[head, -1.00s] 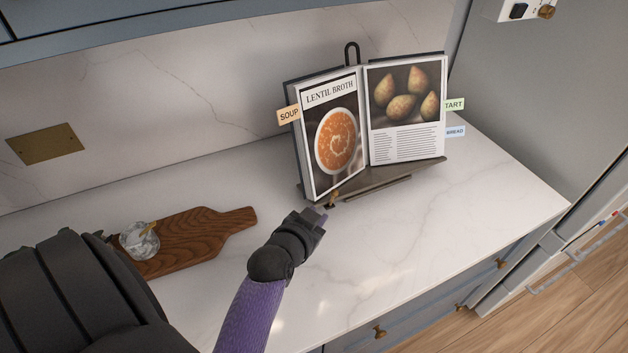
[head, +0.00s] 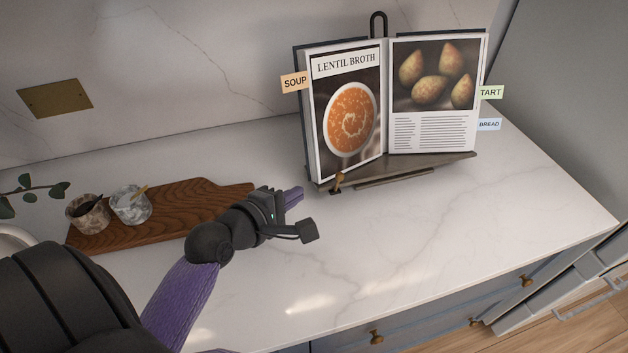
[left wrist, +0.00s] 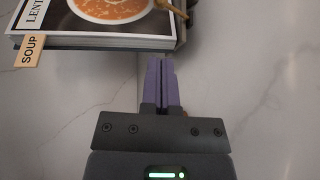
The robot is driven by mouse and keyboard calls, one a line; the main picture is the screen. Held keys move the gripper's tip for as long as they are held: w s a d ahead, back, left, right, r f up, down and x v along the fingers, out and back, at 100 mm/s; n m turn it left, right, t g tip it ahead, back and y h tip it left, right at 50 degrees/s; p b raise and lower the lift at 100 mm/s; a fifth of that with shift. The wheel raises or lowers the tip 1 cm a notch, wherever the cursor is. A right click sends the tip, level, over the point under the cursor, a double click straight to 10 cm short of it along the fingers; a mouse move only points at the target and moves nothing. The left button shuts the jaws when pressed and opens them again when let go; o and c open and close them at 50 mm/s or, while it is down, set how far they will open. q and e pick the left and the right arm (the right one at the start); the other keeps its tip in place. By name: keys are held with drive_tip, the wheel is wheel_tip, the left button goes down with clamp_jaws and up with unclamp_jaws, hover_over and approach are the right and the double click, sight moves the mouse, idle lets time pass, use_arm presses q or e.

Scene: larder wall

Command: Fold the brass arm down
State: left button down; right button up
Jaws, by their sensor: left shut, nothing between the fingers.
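My right gripper is out of view.
The open cookbook (head: 348,115) leans on the stand, with tabs sticking out at its sides. A wooden board (head: 180,212) with two small stone cups (head: 130,205) lies to the left. The marble counter (head: 450,230) in front and to the right is clear.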

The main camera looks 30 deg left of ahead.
sight(337, 183)
use_arm(q)
drive_tip(key=w+d+f+n+b, duration=0.1)
drive_tip(key=w+f+b, duration=0.1)
drive_tip(key=w, duration=0.7)
drive_tip(key=shift+f+b, duration=0.3)
drive_tip(key=shift+f, duration=0.25)
drive_tip(key=shift+s+d+f+m+t, duration=0.1)
drive_tip(key=shift+s+d+m+t, duration=0.05)
drive_tip(key=shift+d+m+t, duration=0.2)
drive_tip(key=shift+s+d+f+m+t+b, duration=0.3)
drive_tip(key=shift+m+t+b, duration=0.15)
drive_tip(key=shift+t, duration=0.1)
drive_tip(key=m+t+b, duration=0.1)
drive_tip(key=s+d+f+m+t+b, duration=0.1)
drive_tip(key=b, duration=0.1)
drive_tip(key=shift+f+m+y, duration=0.1)
drive_tip(key=shift+m+y, duration=0.2)
drive_tip(key=shift+s+d+f+m+t+b, duration=0.15)
drive_tip(key=shift+d+f+m+t+b, duration=0.15)
drive_tip(key=shift+m+t, duration=0.35)
drive_tip(key=shift+s+d, duration=0.1)
